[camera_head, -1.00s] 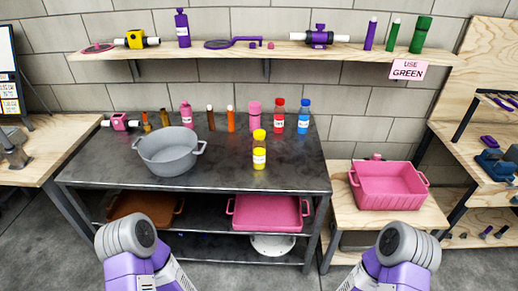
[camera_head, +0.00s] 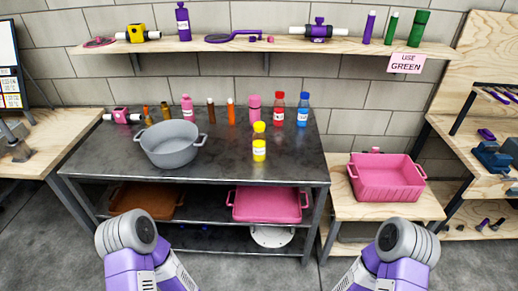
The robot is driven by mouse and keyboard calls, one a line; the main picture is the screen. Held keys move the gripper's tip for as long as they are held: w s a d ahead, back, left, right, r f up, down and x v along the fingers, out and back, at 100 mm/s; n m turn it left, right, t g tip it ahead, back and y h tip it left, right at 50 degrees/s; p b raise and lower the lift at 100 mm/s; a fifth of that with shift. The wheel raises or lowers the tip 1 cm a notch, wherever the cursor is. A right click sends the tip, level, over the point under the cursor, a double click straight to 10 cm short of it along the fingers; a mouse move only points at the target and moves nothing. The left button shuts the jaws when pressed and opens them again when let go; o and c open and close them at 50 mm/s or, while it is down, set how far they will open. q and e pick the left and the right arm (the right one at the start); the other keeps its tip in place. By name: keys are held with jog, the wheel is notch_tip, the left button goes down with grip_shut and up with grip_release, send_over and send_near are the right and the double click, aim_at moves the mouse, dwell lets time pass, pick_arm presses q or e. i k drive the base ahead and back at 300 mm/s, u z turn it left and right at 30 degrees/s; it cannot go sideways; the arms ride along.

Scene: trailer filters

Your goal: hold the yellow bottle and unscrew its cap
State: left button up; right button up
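A yellow bottle (camera_head: 259,149) with a pale label stands upright near the middle front of the dark metal table (camera_head: 225,170). Its yellow cap (camera_head: 259,127) is on top of it. Two of my arm parts with grey rounded joints and purple links show at the bottom of the head view, left and right, in front of the table. Neither gripper's fingers show, so nothing can be seen touching the bottle.
A grey pot (camera_head: 170,146) stands left of the bottle. Behind it are a red bottle (camera_head: 279,110), a blue bottle (camera_head: 303,110) and several other containers. A pink bin (camera_head: 386,180) sits on the wooden table at right. The tabletop around the yellow bottle is clear.

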aim_at(259, 138)
jog(key=k, duration=1.2)
jog(key=z, duration=0.7)
jog(key=i, duration=1.95)
jog(key=u, duration=0.9)
